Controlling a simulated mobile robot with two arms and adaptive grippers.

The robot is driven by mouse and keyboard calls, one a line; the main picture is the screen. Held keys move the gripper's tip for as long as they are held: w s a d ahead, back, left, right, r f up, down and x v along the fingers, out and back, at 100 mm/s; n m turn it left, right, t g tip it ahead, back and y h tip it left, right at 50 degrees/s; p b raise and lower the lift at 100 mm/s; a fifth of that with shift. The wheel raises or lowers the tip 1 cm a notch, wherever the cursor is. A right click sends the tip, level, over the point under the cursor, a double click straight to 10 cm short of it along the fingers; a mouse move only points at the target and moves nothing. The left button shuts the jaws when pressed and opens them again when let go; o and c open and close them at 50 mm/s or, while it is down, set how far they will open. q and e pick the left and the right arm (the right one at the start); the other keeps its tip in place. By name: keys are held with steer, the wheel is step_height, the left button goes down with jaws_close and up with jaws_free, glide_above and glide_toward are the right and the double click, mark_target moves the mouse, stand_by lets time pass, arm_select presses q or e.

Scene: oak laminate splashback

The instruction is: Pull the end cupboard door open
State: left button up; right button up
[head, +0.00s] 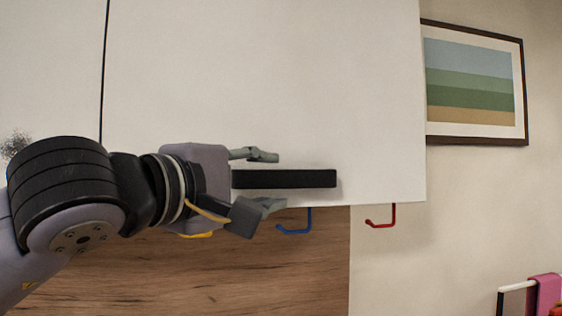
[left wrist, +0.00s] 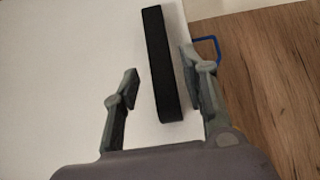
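The end cupboard door (head: 270,80) is a white panel, flat beside its neighbour with a thin dark gap at its left edge; it looks closed. Its handle (head: 300,179) is a black horizontal bar near the bottom edge. My left gripper (head: 268,181) is open, with one finger above the bar and one below. In the left wrist view the handle (left wrist: 158,70) runs between the two spread fingers (left wrist: 160,82), and a gap shows on the left-finger side. I cannot tell whether either finger touches it. My right gripper is not in view.
Hooks hang under the cupboard: a blue one (head: 296,222) just below the gripper, a red one (head: 382,218) to the right, and part of a yellow one. A wooden splashback (head: 250,270) is below. A framed picture (head: 472,85) hangs right of the door.

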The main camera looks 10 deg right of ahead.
mark_target(284, 180)
arm_select(q)
steer(key=p+x, duration=0.1)
steer(key=x, duration=0.3)
steer(key=shift+r, duration=0.1)
steer(key=shift+w+d, duration=0.2)
steer(key=shift+d, duration=0.05)
jaws_close()
stand_by(0.6)
